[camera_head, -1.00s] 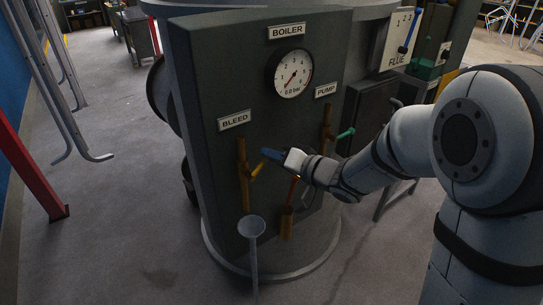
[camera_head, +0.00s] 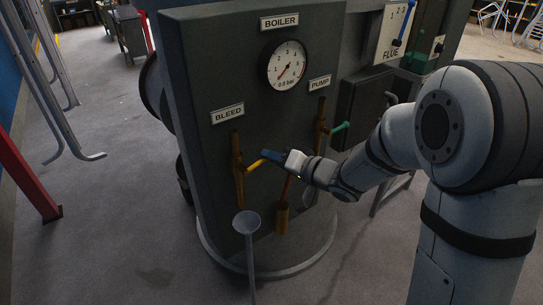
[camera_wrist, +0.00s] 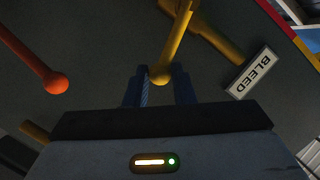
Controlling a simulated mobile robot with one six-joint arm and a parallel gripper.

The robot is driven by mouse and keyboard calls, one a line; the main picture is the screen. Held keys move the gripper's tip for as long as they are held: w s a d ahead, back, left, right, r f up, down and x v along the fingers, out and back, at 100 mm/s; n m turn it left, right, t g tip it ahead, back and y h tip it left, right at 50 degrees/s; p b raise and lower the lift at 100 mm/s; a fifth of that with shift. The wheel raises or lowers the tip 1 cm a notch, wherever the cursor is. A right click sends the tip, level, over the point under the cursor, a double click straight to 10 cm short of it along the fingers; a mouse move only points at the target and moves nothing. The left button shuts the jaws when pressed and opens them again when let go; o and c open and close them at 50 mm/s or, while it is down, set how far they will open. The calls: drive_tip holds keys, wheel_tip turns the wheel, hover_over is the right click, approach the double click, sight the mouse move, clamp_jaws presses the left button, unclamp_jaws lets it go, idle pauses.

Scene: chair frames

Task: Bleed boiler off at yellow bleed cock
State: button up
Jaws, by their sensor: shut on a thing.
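The yellow bleed cock lever (camera_head: 255,164) slants up and to the right from a brass pipe (camera_head: 237,165) below the BLEED label (camera_head: 227,114) on the boiler's dark front. My gripper (camera_head: 270,156) is at the lever's outer end. In the wrist view, the lever's round yellow knob (camera_wrist: 159,75) sits between my blue fingers (camera_wrist: 158,90), which are shut on it. The boiler gauge (camera_head: 288,66) reads 0.0 bar. A grey funnel (camera_head: 247,222) stands below the bleed pipe. No water shows at the outlet.
A green lever (camera_head: 340,127) is on the brass pump pipe (camera_head: 320,125). An orange lever, its knob (camera_wrist: 56,82) clear in the wrist view, is close beside my gripper. A FLUE panel (camera_head: 391,45) is at upper right. Open floor (camera_head: 110,200) lies to the left.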

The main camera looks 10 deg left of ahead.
drive_tip(key=shift+f, duration=0.15)
drive_tip(key=shift+o, duration=0.2)
drive_tip(key=shift+d+f+b, duration=0.15)
drive_tip(key=shift+f+b, duration=0.4)
drive_tip(key=shift+f, duration=0.5)
drive_tip(key=o, duration=0.8)
drive_tip(key=shift+o, duration=0.2)
drive_tip(key=shift+r, duration=0.1)
